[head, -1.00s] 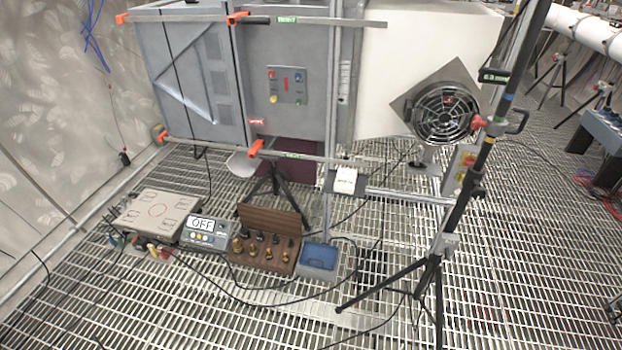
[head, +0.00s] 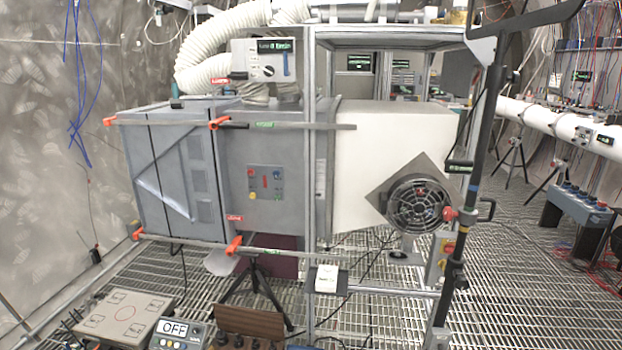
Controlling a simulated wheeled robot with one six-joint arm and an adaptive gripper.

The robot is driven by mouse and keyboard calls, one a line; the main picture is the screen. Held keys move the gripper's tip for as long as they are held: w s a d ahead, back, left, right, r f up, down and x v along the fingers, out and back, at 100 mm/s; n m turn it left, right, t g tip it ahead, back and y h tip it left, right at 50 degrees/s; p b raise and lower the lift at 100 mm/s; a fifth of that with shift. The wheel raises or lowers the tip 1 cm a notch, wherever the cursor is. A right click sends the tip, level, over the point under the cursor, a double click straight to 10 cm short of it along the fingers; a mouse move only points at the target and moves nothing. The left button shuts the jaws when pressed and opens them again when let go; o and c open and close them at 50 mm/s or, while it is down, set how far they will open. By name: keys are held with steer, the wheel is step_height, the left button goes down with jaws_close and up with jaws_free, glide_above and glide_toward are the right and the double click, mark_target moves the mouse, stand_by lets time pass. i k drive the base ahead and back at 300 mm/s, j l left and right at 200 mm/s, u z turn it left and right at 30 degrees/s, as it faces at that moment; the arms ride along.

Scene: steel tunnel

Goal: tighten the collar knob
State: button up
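A black stand pole (head: 482,150) rises on the right side of the head view, in front of the white box and the round fan. A red knob (head: 450,214) sits on the left of a collar (head: 468,216) on this pole, at fan height. A black handle (head: 487,210) sticks out to the right of the collar. I cannot tell how tight the knob is. A flat dark panel (head: 525,18) is at the pole's top. The stand's lower legs are cut off by the frame. My gripper is not in view.
A grey cabinet (head: 180,170) with orange-ended clamp bars fills the left middle. A round fan (head: 417,204) is just left of the pole. A case (head: 125,316) and an OFF display box (head: 176,332) lie low left. Open grating floor (head: 540,270) lies right.

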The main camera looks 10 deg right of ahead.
mark_target(448, 213)
steer(key=i+l, duration=0.1)
steer(key=l, duration=1.6)
steer(key=i+j, duration=0.1)
steer(key=j, duration=0.2)
steer(key=i+j, duration=0.1)
steer(key=j, duration=0.25)
steer(key=i+j, duration=0.15)
steer(key=j, duration=0.15)
steer(key=i+j, duration=0.1)
steer(key=j, duration=0.25)
steer(key=z, duration=0.05)
